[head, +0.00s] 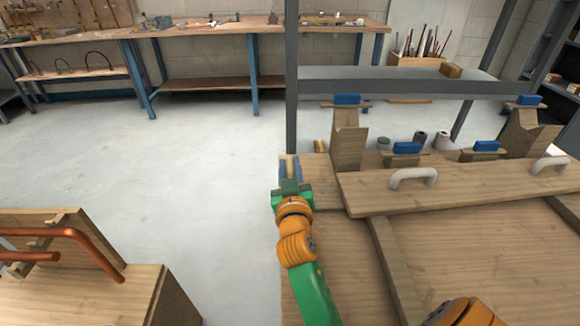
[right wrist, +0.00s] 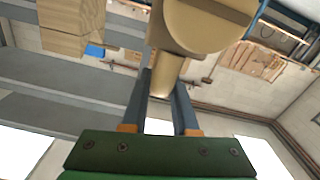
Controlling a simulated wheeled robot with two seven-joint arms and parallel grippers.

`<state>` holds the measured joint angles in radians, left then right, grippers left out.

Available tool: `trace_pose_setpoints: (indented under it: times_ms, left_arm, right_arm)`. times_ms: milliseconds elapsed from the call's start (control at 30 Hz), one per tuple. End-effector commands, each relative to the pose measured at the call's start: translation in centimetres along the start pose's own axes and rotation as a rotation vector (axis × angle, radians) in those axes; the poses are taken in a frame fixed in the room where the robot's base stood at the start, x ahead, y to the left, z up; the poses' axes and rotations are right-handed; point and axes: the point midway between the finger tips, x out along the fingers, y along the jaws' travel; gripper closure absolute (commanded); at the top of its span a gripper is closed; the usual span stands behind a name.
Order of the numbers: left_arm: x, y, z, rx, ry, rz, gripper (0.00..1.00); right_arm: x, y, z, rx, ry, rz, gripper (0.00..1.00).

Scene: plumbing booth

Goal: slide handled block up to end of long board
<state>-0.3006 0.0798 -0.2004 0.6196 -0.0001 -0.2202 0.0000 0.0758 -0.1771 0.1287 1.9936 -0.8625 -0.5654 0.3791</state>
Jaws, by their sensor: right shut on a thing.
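My right gripper (head: 290,168) is shut on the cylindrical handle of a tan handled piece (right wrist: 205,22), just left of the long board's near-left end. In the right wrist view its blue-grey fingers (right wrist: 160,105) close around the handle, and a large round-faced body sits above them. In the head view the handle is mostly hidden between the fingers; a small tan part (head: 320,146) shows just beyond. No square handled block is clearly visible. The long board (head: 470,190) lies across the bench with two pale handles (head: 413,177). My left gripper is not in view.
An upright wooden block (head: 348,145) with a blue-topped piece stands behind the board's left end; another (head: 520,135) stands farther right. Low blue-topped pieces (head: 407,149) and small cans (head: 441,140) lie between.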

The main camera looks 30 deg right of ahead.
Motion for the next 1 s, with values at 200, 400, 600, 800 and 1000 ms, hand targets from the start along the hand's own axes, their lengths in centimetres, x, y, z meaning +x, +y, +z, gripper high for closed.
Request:
trace_pose_setpoints:
  times_ms: [200, 400, 600, 800, 1000]
  left_arm:
    - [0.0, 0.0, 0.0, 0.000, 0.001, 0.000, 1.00]
    - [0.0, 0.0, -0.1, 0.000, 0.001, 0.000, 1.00]
    - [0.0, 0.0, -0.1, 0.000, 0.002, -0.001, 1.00]
    - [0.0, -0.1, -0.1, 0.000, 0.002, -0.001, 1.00]
    - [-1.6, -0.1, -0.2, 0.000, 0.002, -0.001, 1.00]
  right_arm:
    - [0.0, 0.0, 0.2, -0.002, -0.006, 0.000, 1.00]
    - [0.0, 0.0, 0.2, -0.002, -0.006, 0.000, 1.00]
    - [0.0, 0.0, 0.3, -0.002, -0.007, 0.000, 1.00]
    - [0.0, 0.0, 0.3, -0.002, -0.007, 0.000, 1.00]
    - [0.0, 2.6, 0.6, -0.008, -0.013, 0.002, 1.00]
